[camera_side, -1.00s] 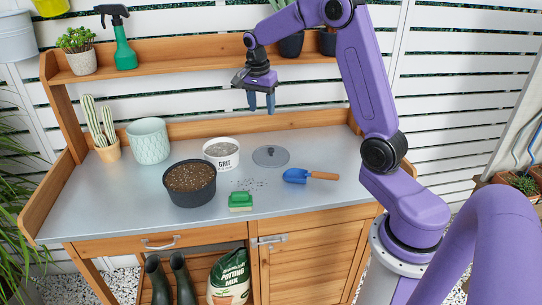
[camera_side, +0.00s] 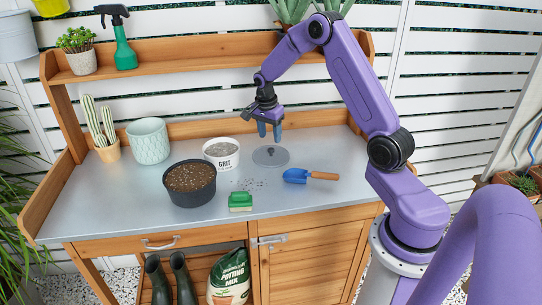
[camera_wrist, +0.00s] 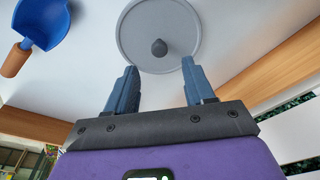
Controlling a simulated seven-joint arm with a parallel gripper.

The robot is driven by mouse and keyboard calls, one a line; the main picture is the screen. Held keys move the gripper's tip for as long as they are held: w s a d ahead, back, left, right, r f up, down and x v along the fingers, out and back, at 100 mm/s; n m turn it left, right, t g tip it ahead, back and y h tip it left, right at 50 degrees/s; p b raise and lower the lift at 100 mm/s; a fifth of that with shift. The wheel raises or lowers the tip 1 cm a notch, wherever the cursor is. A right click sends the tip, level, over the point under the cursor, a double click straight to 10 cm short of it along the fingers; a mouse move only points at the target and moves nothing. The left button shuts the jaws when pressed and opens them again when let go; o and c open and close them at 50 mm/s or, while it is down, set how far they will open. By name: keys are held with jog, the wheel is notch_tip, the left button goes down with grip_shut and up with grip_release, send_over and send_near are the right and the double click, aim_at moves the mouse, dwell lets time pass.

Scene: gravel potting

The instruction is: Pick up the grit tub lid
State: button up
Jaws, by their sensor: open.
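The grit tub lid (camera_side: 264,158) is a flat grey disc with a small dark knob at its centre. It lies flat on the metal bench top, right of the open white grit tub (camera_side: 221,153). My gripper (camera_side: 270,132) is open and empty, pointing down above the lid and clear of it. In the wrist view the lid (camera_wrist: 142,32) shows at the top centre, with its knob between and beyond the fingertips of my gripper (camera_wrist: 160,72). The knob is not touched.
A blue trowel (camera_side: 296,175) with a wooden handle lies right of the lid. A green brush (camera_side: 240,200) and scattered gravel (camera_side: 251,185) lie in front. A dark pot of soil (camera_side: 190,185) stands left. The shelf (camera_side: 190,66) runs behind. The bench's right end is clear.

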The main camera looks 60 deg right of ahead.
aim_at(271, 149)
jog(key=shift+d+f, duration=0.2)
jog(key=shift+f, duration=2.55)
grip_shut()
